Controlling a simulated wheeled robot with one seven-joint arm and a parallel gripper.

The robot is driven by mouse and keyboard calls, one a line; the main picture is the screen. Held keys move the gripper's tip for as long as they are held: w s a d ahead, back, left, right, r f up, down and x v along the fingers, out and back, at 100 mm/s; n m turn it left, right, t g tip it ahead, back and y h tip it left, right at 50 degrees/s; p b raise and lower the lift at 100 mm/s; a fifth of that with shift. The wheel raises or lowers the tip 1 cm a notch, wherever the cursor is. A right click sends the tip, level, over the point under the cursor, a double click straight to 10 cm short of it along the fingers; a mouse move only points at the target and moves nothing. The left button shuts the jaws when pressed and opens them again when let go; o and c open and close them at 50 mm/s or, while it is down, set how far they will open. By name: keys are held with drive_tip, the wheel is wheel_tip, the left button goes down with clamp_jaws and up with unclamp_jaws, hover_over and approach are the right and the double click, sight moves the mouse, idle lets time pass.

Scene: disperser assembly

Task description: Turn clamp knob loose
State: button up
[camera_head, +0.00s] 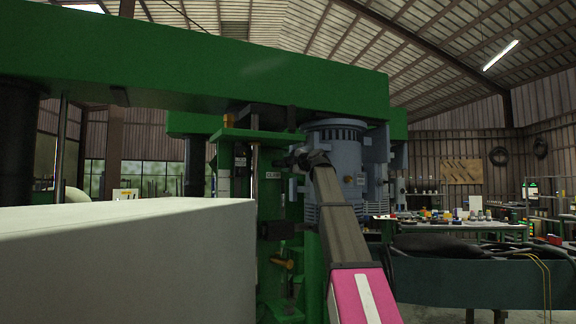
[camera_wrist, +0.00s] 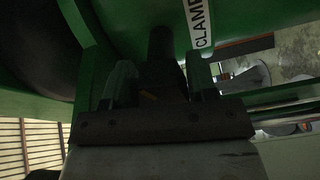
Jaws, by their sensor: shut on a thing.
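The clamp knob (camera_wrist: 160,48) is a dark, shadowed piece at the top middle of the wrist view, against a green machine face. My gripper (camera_wrist: 160,78) has one finger on each side of it and is shut on it. The knob's lower part is lost in shadow between the fingers. A white label reading CLAMP (camera_wrist: 199,20) is just right of the knob. The knob itself is hidden there.
A grey-blue motor (camera_head: 336,150) stands close beside and behind my gripper. A green beam (camera_head: 200,65) spans overhead. A large pale block (camera_head: 130,255) fills the lower left. A dark green tank (camera_head: 460,275) stands at the right, with cluttered benches behind.

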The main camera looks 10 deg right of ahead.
drive_tip(key=o, duration=0.8)
drive_tip(key=shift+f, duration=0.1)
drive_tip(key=shift+s, duration=0.15)
drive_tip(key=v, duration=1)
drive_tip(key=shift+s+d, duration=0.25)
